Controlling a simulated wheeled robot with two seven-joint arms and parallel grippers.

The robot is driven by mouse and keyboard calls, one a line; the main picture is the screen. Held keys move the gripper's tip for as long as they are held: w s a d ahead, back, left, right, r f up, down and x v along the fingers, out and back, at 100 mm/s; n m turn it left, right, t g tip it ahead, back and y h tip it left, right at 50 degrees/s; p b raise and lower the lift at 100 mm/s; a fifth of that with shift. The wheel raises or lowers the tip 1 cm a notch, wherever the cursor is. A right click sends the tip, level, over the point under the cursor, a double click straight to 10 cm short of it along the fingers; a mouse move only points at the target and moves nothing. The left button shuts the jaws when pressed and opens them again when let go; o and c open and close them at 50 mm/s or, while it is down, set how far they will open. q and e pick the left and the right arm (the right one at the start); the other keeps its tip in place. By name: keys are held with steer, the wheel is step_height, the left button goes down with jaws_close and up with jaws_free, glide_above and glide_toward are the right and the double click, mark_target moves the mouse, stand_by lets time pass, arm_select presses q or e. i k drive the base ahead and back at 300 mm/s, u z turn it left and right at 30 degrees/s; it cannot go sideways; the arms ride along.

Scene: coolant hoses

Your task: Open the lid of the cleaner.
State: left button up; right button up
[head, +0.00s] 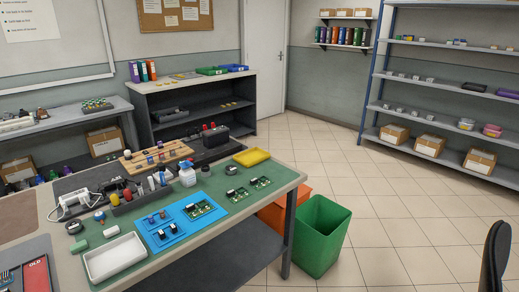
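I cannot tell for certain which thing is the cleaner. A dark box-like unit (215,136) stands at the back of the green-topped workbench; its lid is too small to make out. Neither of my grippers shows in the head view, so nothing is seen touching these things.
The workbench (262,203) also holds a white tray (113,258), a blue mat (165,232) with parts, a yellow tray (251,157) and circuit boards. A green bin (320,235) and an orange bin (272,217) stand at its right end. Tiled floor (400,225) is open to the right.

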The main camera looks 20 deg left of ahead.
mark_target(186, 164)
steer(key=z, duration=0.05)
steer(key=i, duration=1.2)
steer(key=u, duration=0.45)
